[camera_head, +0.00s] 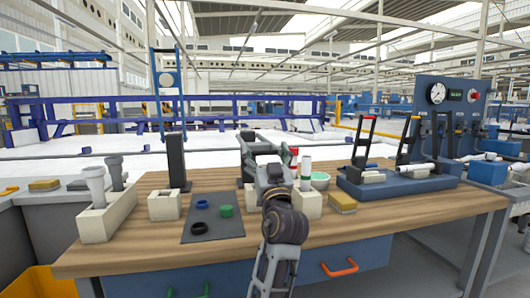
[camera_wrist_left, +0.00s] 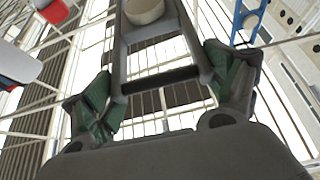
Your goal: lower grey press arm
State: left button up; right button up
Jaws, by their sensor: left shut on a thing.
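My left gripper (camera_head: 272,152) reaches over the middle of the workbench, its arm coming up from the front edge. In the left wrist view its green-padded fingers (camera_wrist_left: 165,85) are shut on the grey press arm (camera_wrist_left: 192,38). This is a grey frame with a dark crossbar and a pale round part higher up. The frame stands raised between the fingers. In the head view, my gripper and wrist largely hide the press arm beside a dark upright post (camera_head: 247,158). My right gripper is out of view.
A white tube with a red band (camera_head: 306,172) stands in a pale block just right of my wrist. A blue lever fixture (camera_head: 410,187) stands right. A dark mat (camera_head: 205,228) with rings lies left.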

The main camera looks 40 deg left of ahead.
pick_arm(q)
jog(key=shift+w+f, duration=0.2)
jog(key=shift+f, duration=0.35)
jog(key=o, duration=1.2)
jog(key=shift+a, duration=0.15)
jog(key=shift+o, duration=0.2)
jog(key=shift+s+r, duration=0.1)
jog(key=shift+r, duration=0.05)
jog(key=shift+r, duration=5)
